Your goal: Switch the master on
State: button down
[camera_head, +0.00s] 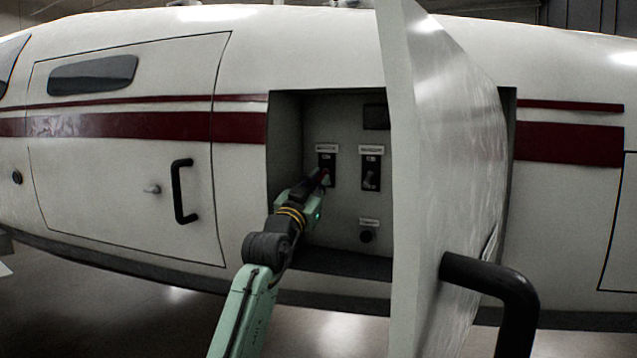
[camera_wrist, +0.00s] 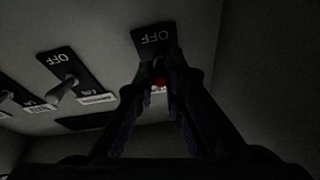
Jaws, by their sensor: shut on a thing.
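The master switch is a dark plate with a red-tipped lever, the left of two switches in the head view (camera_head: 326,158). A small label sits above it. My gripper (camera_head: 322,178) reaches into the panel recess from below and covers the plate's lower part. In the wrist view, my gripper (camera_wrist: 162,75) is shut on the switch's red tip (camera_wrist: 160,84). The plate's upside-down "OFF" mark (camera_wrist: 152,40) shows just beyond the fingertips. The fingers hide most of the lever, so I cannot tell its position.
The open panel door (camera_head: 440,180), with a black handle (camera_head: 500,285), juts out right of the recess (camera_head: 287,140). A closed door with a handle (camera_head: 181,190) is left.

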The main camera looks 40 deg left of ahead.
aim_at(326, 171)
jog(key=r+g+p, duration=0.1)
jog(key=p, duration=0.1)
jog(key=r+g+p, duration=0.1)
jog(key=g+p, duration=0.1)
jog(key=p, duration=0.1)
jog(key=shift+s+r+h+p, duration=0.2)
jog(key=shift+h+p, duration=0.15)
jog(key=shift+h, duration=0.05)
jog(key=g+p, duration=0.1)
jog(key=p, duration=0.2)
jog(key=r+g+p, duration=0.1)
jog(key=g+p, duration=0.1)
jog(key=p, duration=0.1)
jog(key=shift+r+h+p, duration=0.3)
jog(key=shift+h, duration=0.1)
jog(key=shift+w+r+g+p, duration=0.1)
jog(key=shift+g+p, duration=0.7)
jog(key=shift+p, duration=0.15)
jog(key=shift+g+h+p, duration=0.3)
jog(key=shift+g+p, duration=0.4)
jog(key=shift+p, duration=0.05)
jog(key=shift+w, duration=0.1)
jog(key=c, duration=1.7)
grip_release()
jog(key=shift+o, duration=0.2)
